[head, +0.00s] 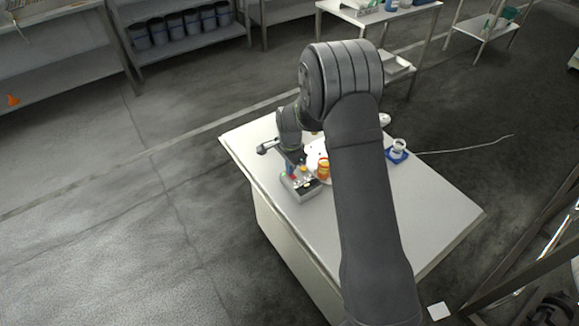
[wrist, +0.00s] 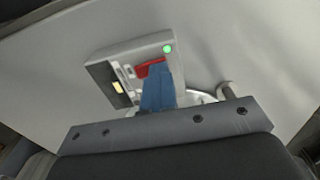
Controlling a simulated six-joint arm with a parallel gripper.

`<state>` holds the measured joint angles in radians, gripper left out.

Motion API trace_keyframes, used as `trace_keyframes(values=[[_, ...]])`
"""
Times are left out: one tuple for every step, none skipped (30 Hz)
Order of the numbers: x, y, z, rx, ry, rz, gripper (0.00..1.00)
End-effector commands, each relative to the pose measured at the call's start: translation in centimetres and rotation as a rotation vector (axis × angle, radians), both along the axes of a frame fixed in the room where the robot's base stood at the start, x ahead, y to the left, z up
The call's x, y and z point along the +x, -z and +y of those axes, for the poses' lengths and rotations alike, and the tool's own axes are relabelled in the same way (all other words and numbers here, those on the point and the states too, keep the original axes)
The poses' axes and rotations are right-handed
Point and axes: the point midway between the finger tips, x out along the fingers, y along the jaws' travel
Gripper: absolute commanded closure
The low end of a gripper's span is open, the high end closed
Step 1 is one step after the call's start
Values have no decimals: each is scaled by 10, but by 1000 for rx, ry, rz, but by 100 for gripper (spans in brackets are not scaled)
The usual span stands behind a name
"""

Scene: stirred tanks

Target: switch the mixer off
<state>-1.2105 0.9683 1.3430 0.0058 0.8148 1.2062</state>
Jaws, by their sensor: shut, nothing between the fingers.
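A grey control box (head: 303,188) stands near the left edge of the white table in the head view. In the wrist view the box (wrist: 115,58) shows a lit green lamp (wrist: 168,49), a red switch part (wrist: 150,68) and a dark panel with a small yellow piece (wrist: 117,87). My gripper (head: 291,172) is over the box. In the wrist view its blue fingers (wrist: 157,72) are together and empty, with their tips right at the red part, partly covering it. I cannot tell whether they touch it. The mixer's vessel is mostly hidden behind my arm.
An orange container (head: 323,169) stands just right of the control box. A white cup on a blue base (head: 397,154) is farther right, with a cable leading off the table (head: 440,205). The table's front right is clear. Shelves with dark tubs (head: 180,27) stand well behind.

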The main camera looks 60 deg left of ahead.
Motion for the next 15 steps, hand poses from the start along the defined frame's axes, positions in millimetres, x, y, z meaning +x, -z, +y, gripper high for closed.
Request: trace_keyframes(values=[[0,2,-5,-9,1,3,100],[0,2,-6,-9,1,3,100],[0,1,-8,-9,1,3,100],[0,1,-10,-9,1,3,100],[0,1,-12,-10,1,3,100],[0,0,-13,-10,1,3,100],[0,0,-14,-10,1,3,100],[0,0,-15,-9,1,3,100],[0,-1,-16,-9,1,3,100],[0,-1,-16,-9,1,3,100],[0,-1,-16,-9,0,3,100],[0,-1,-16,-8,0,2,100],[0,-1,-16,-8,0,2,100],[0,-1,-16,-8,0,2,100],[0,-2,-15,-7,0,2,100]])
